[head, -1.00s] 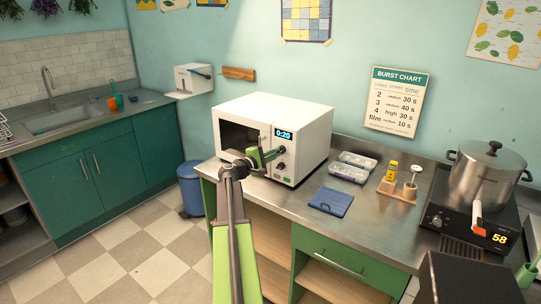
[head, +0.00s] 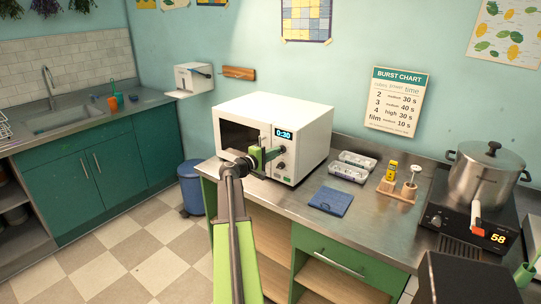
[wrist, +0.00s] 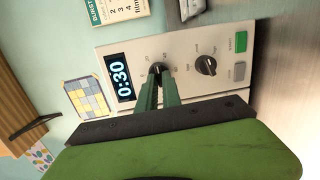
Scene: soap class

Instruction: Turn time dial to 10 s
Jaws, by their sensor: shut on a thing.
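The white microwave (head: 300,115) stands on the steel counter, and its display (head: 284,134) reads 0:30. The display also reads 0:30 in the wrist view (wrist: 120,78). My gripper (head: 275,152) reaches the control panel from the left. In the wrist view its green fingers (wrist: 157,78) are shut on the dark upper dial beside the display, the time dial (wrist: 156,68). The fingertips hide part of this dial. A second black dial (wrist: 205,65) sits apart from the fingers, on the side away from the display.
Green (wrist: 240,42) and grey (wrist: 238,71) buttons lie past the second dial. The burst chart (head: 397,102) hangs on the wall. Clear trays (head: 349,172), a blue cloth (head: 330,201) and a pot on a hotplate (head: 486,175) are to the right.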

